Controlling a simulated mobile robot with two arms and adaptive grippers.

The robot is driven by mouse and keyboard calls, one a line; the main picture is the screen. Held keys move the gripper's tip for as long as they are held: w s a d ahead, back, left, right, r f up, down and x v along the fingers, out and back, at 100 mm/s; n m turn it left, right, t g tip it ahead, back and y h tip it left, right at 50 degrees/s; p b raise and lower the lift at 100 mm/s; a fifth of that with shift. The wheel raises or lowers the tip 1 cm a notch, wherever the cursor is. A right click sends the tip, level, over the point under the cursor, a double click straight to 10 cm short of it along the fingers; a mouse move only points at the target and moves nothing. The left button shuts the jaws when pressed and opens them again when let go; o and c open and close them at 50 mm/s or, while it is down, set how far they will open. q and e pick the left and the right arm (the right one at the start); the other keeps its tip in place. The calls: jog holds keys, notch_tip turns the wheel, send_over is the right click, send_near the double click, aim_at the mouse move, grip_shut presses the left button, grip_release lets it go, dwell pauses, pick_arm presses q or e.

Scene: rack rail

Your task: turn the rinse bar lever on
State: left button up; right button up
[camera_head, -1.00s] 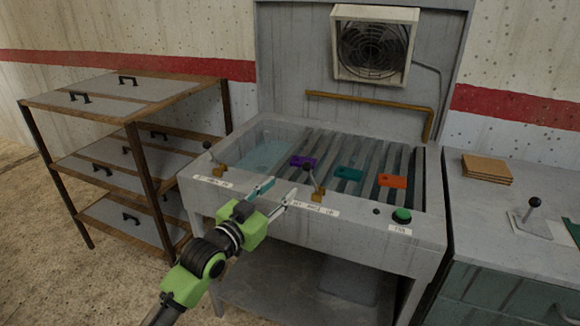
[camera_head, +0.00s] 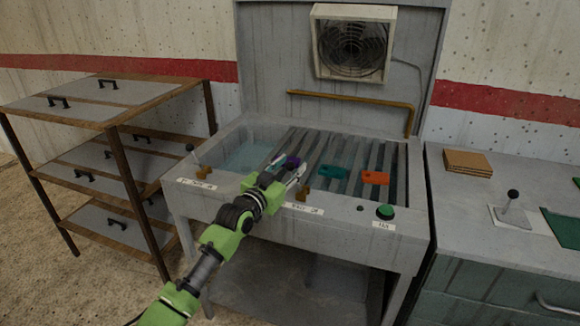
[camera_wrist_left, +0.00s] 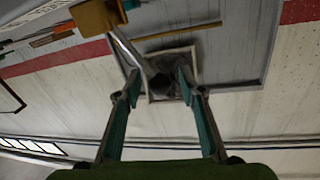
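The wash basin's front ledge carries two levers with brass bases and dark knobs. The left lever (camera_head: 191,150) stands free above a small label. The right lever's base (camera_head: 303,197) sits by another label (camera_head: 303,209); the label text is too small to read surely. My left gripper (camera_head: 287,168) is over the right lever. In the left wrist view, that lever's brass base (camera_wrist_left: 98,17) and dark knob (camera_wrist_left: 162,84) show, with the knob between the open fingers and gaps on both sides. The head view mostly hides the knob. My right gripper is not in view.
Purple (camera_head: 292,161), teal (camera_head: 332,172) and orange (camera_head: 376,178) plates lie on the slats behind. A green button (camera_head: 385,212) is right on the ledge. A brass pipe (camera_head: 350,99) and fan (camera_head: 353,46) are behind. A shelf rack (camera_head: 120,130) stands left, a counter (camera_head: 460,205) right.

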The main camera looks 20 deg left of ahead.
pick_arm(q)
jog(key=c, duration=0.9)
grip_shut()
jog(key=d+r+m+p, duration=0.1)
jog(key=d+m+p, duration=0.1)
jog(key=shift+p, duration=0.4)
jog(key=shift+d+r+m+g+p, duration=0.15)
jog(key=shift+d+m+g+p, duration=0.15)
jog(key=shift+d+m+p, duration=0.45)
jog(key=shift+s+d+f+m+g+y+p, duration=0.1)
jog(key=shift+d+f+m+y+p, duration=0.25)
jog(key=shift+d+m, duration=0.55)
jog(key=shift+w+d+f+m+g+y+p, duration=0.1)
jog(key=shift+d+m+p, duration=0.45)
jog(key=shift+m, duration=0.5)
jog(key=shift+s+d+f+m+g+y+p, duration=0.1)
jog(key=shift+d+f+m+y+p, duration=0.2)
jog(key=shift+d+m, duration=0.65)
